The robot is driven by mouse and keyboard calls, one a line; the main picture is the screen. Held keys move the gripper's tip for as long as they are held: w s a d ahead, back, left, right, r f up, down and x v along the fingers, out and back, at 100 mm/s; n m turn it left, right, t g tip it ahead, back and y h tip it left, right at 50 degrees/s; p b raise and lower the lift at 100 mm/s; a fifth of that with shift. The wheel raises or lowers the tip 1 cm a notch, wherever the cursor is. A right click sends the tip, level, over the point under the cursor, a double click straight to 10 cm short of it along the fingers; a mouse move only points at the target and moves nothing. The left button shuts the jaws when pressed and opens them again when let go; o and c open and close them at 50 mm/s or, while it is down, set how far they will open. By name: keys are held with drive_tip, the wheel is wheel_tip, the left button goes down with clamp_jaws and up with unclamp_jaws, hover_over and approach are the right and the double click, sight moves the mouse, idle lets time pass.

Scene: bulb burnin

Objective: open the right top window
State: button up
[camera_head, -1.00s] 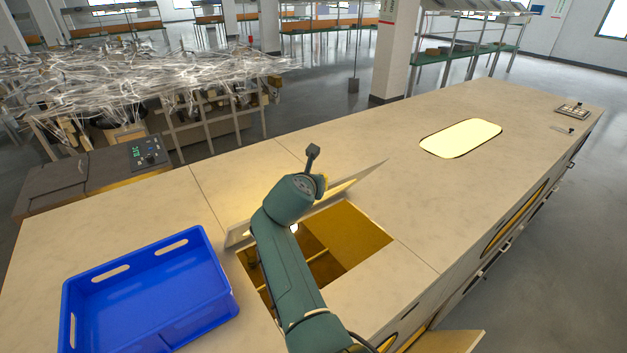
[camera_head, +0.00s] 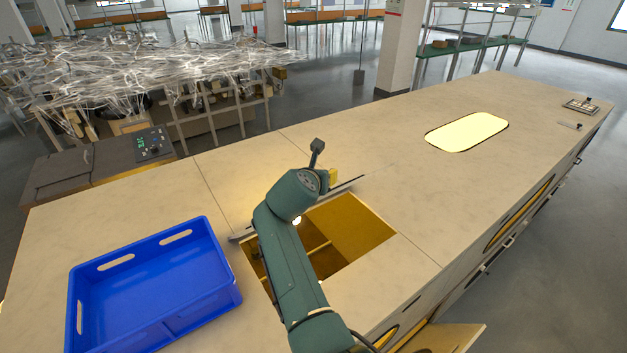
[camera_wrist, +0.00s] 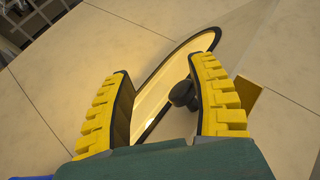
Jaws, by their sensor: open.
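Two windows are in the bench top. The nearer one stands open: its hatch (camera_head: 348,186) is raised along the back edge of a square opening (camera_head: 355,225) and appears almost edge-on in the head view. The farther one, an oval lit pane (camera_head: 467,132), lies flat at the right. In the wrist view a long lit oval pane (camera_wrist: 155,100) runs obliquely between my fingers, with a dark round knob (camera_wrist: 183,94) beside my right finger. My gripper (camera_wrist: 160,100) is open at the hatch; contact cannot be told. Its yellow finger (camera_head: 333,176) shows in the head view.
A blue crate (camera_head: 150,240) stands on the bench at the left. A lower flap (camera_head: 452,338) sticks out at the front. A small control panel (camera_head: 581,106) is at the far right. The bench top between opening and oval pane is clear.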

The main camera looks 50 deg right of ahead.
drive_tip(key=v, duration=1)
drive_tip(key=shift+s+a, duration=0.3)
